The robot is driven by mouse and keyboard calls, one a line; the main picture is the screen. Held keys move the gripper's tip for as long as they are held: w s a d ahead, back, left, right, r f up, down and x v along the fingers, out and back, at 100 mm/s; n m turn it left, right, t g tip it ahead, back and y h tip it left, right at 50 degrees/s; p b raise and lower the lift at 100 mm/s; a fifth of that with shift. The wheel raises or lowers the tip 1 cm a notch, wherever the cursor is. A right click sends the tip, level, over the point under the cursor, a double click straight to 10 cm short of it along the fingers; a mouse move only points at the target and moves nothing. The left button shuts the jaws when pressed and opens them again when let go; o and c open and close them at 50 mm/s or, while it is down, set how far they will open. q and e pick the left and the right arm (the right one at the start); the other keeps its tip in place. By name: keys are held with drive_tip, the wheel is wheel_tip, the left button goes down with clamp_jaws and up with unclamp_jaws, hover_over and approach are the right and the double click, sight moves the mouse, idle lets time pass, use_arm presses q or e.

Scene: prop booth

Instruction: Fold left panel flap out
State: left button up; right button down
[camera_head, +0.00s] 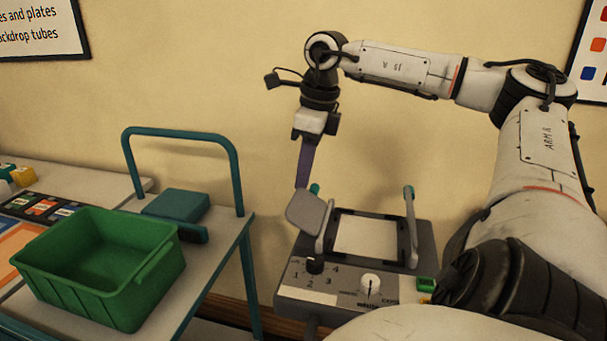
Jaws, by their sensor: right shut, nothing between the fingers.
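A grey box-like device (420,285) stands at the lower middle, with a pale panel (366,237) in a dark frame on top. The left panel flap (307,212) is a grey plate at the panel's left side; it leans outward to the left, beyond the upright edge piece there. My right gripper (302,184) hangs down just above this flap, its purplish fingers shut and empty. I cannot tell whether the fingertips touch the flap. My left gripper is out of view.
A grey upright piece (409,225) stands at the panel's right side. A black knob (315,265) and a white dial (370,283) sit on the device's front. A green bin (100,262) and teal block (177,205) are on a cart at left, with its teal handle (180,132) raised.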

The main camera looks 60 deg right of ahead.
idle(0.8)
drive_tip(key=shift+r+p, duration=0.75)
drive_tip(key=shift+r, duration=0.05)
